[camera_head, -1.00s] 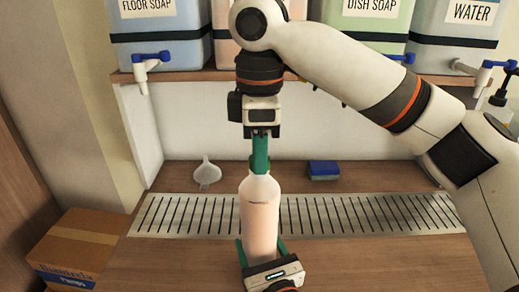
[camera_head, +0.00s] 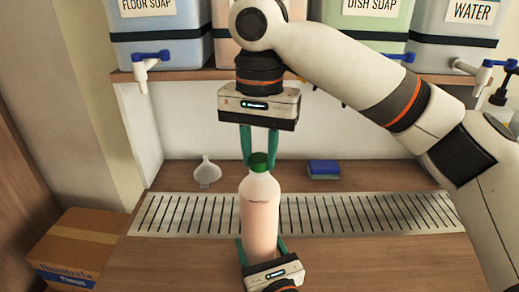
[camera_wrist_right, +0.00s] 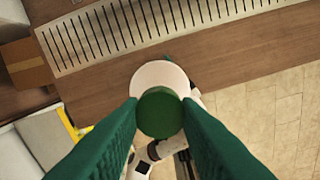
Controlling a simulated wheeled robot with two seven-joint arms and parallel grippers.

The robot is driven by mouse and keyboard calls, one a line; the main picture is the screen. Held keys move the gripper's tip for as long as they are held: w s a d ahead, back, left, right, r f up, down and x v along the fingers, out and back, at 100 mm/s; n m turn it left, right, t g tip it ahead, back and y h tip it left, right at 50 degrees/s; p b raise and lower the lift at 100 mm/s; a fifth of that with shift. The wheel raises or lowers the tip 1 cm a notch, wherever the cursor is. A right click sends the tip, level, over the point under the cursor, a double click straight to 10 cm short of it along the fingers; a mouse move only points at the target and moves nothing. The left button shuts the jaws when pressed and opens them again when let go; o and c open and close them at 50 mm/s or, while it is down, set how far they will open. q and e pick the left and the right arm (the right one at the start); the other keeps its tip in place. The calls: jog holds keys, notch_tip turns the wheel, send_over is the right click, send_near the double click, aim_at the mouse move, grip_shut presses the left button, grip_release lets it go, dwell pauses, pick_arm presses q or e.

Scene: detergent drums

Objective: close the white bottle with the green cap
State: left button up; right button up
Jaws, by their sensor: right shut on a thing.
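The white bottle (camera_head: 260,210), with pinkish contents, stands upright at the front of the slotted metal strip. The green cap (camera_head: 259,162) sits on its neck. My right gripper (camera_head: 259,158) points down from above, shut on the cap with one green finger on each side. In the right wrist view the cap (camera_wrist_right: 160,112) lies between the two fingers, with the bottle's pale shoulder (camera_wrist_right: 158,75) behind it. My left gripper (camera_head: 261,248) comes in from the bottom, its green fingers on both sides of the bottle's lower body. The cap's thread is hidden.
A white funnel (camera_head: 207,172) and a blue sponge (camera_head: 323,169) lie behind the metal strip (camera_head: 170,214). A cardboard box (camera_head: 75,245) stands at the lower left. Drums with taps, such as the floor soap drum (camera_head: 160,35), stand on the shelf above. The counter right of the bottle is clear.

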jog(key=o, duration=1.1)
jog(key=shift+o, duration=0.2)
notch_tip(320, 180, up, 12)
pick_arm(q)
jog(key=o, duration=2)
jog(key=shift+c, duration=0.2)
jog(key=shift+s, duration=0.15)
jog(key=v, duration=1.2)
jog(key=shift+r+p, duration=0.1)
jog(key=shift+p, duration=0.3)
pick_arm(e)
jog(key=shift+r, duration=0.35)
